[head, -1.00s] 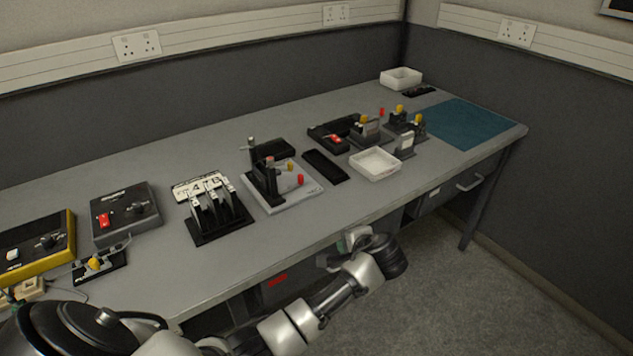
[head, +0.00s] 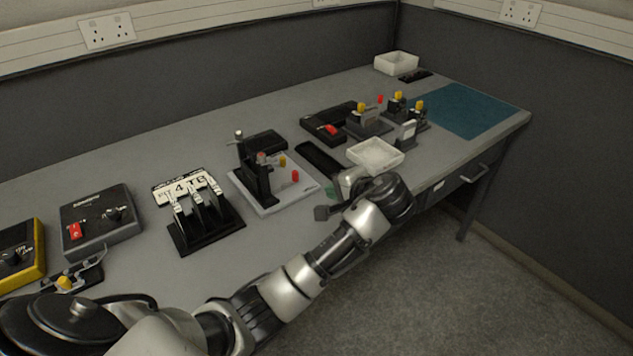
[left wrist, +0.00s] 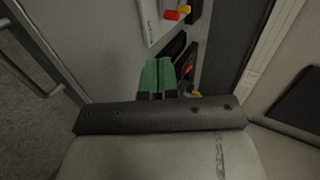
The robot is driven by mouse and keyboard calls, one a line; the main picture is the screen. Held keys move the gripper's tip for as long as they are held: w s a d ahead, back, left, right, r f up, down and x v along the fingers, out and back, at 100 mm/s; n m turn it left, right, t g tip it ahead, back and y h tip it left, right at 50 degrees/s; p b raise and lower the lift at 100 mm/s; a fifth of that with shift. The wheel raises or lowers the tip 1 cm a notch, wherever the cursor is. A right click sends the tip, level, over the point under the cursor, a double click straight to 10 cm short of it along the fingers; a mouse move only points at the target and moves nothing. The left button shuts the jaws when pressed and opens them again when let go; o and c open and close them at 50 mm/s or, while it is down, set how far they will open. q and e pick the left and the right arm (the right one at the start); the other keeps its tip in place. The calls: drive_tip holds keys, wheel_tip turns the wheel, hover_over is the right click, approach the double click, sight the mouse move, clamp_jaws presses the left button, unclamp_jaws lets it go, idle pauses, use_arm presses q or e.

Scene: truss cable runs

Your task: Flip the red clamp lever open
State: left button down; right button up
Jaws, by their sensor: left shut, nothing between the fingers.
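My left gripper (head: 331,191) is at the front edge of the bench, right of the light grey plate (head: 270,206). Its green fingers are shut together and empty in the left wrist view (left wrist: 159,74). On the plate stand a black upright fixture with a red tip (head: 262,157), a short yellow peg (head: 282,161) and a red peg (head: 295,176). A red piece (head: 331,129) lies on a black box farther back, and another red piece (head: 380,99) stands among yellow-knobbed clamps (head: 361,108). I cannot tell which red part is the clamp lever. My right gripper is out of view.
A black lever stand (head: 205,222) and a grey switch box (head: 101,221) are to the left. The blue mat (head: 465,110) is clear.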

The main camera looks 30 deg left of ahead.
use_arm(q)
approach(297, 177)
drive_tip(key=f, duration=0.1)
drive_tip(key=a+f, duration=0.1)
drive_tip(key=f, duration=0.1)
drive_tip(key=shift+w+a, duration=0.15)
drive_tip(key=shift+w, duration=0.05)
drive_tip(key=a, duration=0.1)
drive_tip(key=w+a, duration=0.1)
drive_tip(key=a, duration=0.1)
drive_tip(key=shift+w+a+f, duration=0.2)
drive_tip(key=shift+a+f, duration=0.05)
drive_tip(key=shift+f, duration=0.05)
drive_tip(key=shift+w+a, duration=0.2)
drive_tip(key=shift+a, duration=0.2)
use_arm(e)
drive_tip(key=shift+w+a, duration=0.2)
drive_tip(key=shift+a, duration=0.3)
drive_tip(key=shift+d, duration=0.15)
use_arm(q)
drive_tip(key=shift+a, duration=0.1)
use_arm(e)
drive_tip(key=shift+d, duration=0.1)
